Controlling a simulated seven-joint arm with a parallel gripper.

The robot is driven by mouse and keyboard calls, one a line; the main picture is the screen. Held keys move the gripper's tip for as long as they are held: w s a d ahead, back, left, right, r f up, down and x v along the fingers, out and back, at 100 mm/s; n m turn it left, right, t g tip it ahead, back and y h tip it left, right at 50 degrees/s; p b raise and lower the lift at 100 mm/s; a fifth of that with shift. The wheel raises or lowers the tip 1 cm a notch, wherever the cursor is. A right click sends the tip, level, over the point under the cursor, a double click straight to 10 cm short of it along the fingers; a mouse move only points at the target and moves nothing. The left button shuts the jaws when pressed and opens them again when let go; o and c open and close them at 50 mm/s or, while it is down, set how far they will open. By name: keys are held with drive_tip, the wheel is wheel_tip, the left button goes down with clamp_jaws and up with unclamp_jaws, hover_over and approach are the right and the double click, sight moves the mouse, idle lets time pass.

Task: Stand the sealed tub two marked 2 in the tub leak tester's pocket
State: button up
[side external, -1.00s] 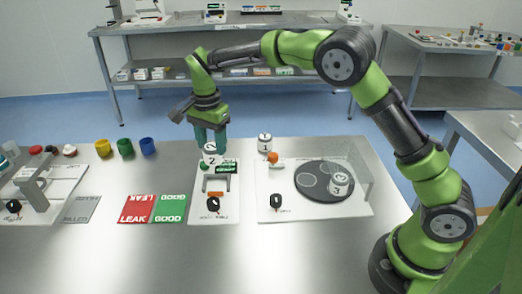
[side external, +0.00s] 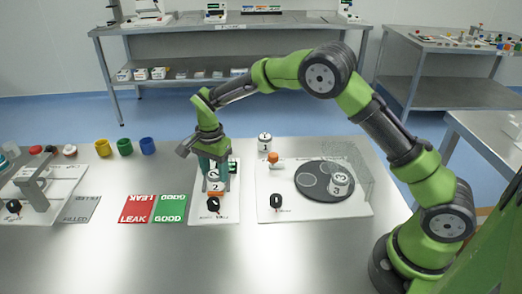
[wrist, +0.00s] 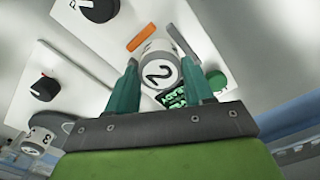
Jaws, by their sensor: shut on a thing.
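The white tub marked 2 (side external: 214,186) is between the green fingers of my gripper (side external: 214,176), which is shut on it. The tub looks upright and low over the middle white station, which I take for the tub leak tester (side external: 231,213). In the wrist view the tub's 2 (wrist: 159,73) shows between the fingertips (wrist: 160,82), with the tester's grey bracket (wrist: 192,42) and orange bar (wrist: 148,33) close by. The pocket is hidden by the tub and fingers, so I cannot tell whether the tub touches its floor.
Right of the tester, a white station holds a dark turntable (side external: 312,172) with tub 3 (side external: 340,184). Tub 1 (side external: 265,142) stands behind it. A black knob (side external: 213,204) is on the tester's front. Red LEAK (side external: 137,208) and green GOOD (side external: 170,208) mats lie left.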

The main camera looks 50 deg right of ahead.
drive_tip(key=shift+f, duration=0.1)
drive_tip(key=o, duration=1)
drive_tip(key=shift+c, duration=0.2)
